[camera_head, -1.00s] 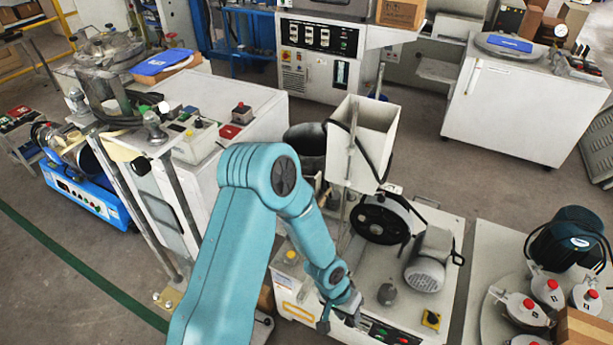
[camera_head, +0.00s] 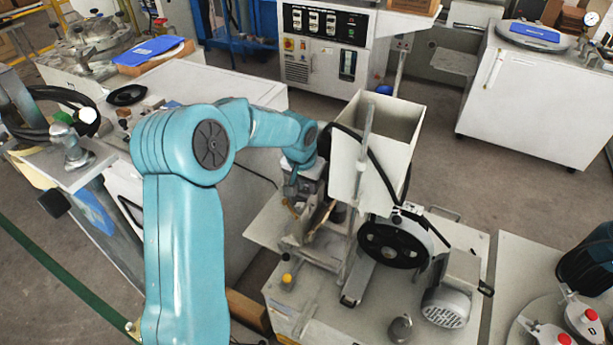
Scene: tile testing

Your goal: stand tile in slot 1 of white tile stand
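My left arm comes in from the lower left and bends to the right. Its gripper (camera_head: 307,222) points down over the left part of the machine with the black wheel. Its two fingers look spread apart, with no tile clearly visible between them. I cannot make out a tile or a white tile stand in this view; they may be hidden or out of the picture. My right gripper is not in view.
A white bench (camera_head: 215,85) lies behind my arm. Open floor (camera_head: 480,190) shows at right.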

